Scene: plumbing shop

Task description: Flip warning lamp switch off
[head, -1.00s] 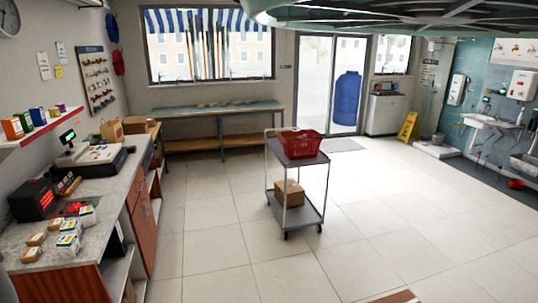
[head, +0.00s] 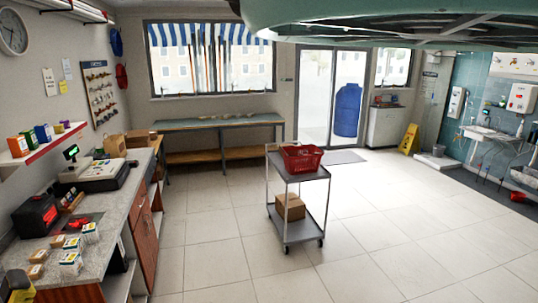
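I cannot make out a warning lamp or its switch in the head view. A black box with a red lit face (head: 36,215) stands on the left counter (head: 112,207), but I cannot tell what it is. A cash register with a small green display (head: 95,172) stands farther back on the same counter. My gripper is not in view.
A grey cart (head: 298,228) with a red basket (head: 301,158) and a cardboard box (head: 290,207) stands mid-floor. A workbench (head: 215,123) lines the back wall. A yellow floor sign (head: 409,138) stands near the sinks. Open tiled floor (head: 400,235) lies right of the cart.

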